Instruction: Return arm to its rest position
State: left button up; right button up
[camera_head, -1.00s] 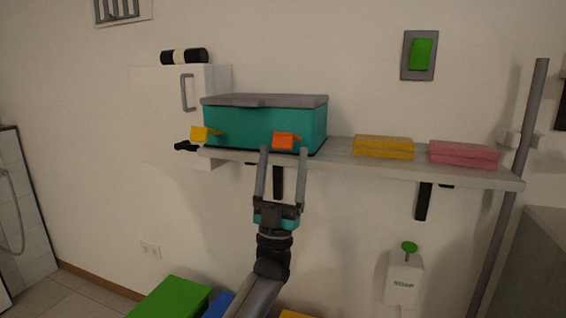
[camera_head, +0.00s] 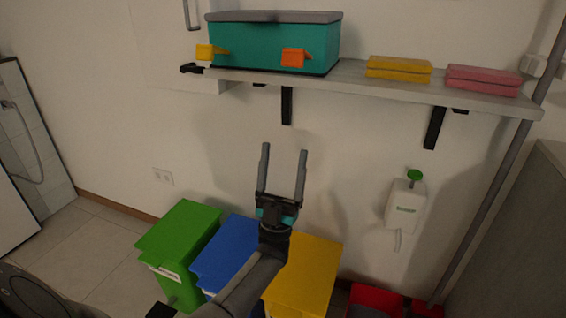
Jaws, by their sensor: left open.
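My left gripper (camera_head: 283,171) is open and empty. Its two grey fingers point up, in front of the bare wall below the shelf and above the bins. My left arm comes up from the bottom of the view. The teal box (camera_head: 254,46) with a grey lid sits on the shelf (camera_head: 352,82), above and apart from the gripper. My right gripper is not in view.
Green (camera_head: 181,236), blue (camera_head: 228,256) and yellow (camera_head: 303,272) bins stand below, close to my arm. A red bin (camera_head: 375,300) is at lower right. A soap dispenser (camera_head: 404,208) hangs on the wall. Yellow (camera_head: 399,68) and pink (camera_head: 484,80) cloths lie on the shelf.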

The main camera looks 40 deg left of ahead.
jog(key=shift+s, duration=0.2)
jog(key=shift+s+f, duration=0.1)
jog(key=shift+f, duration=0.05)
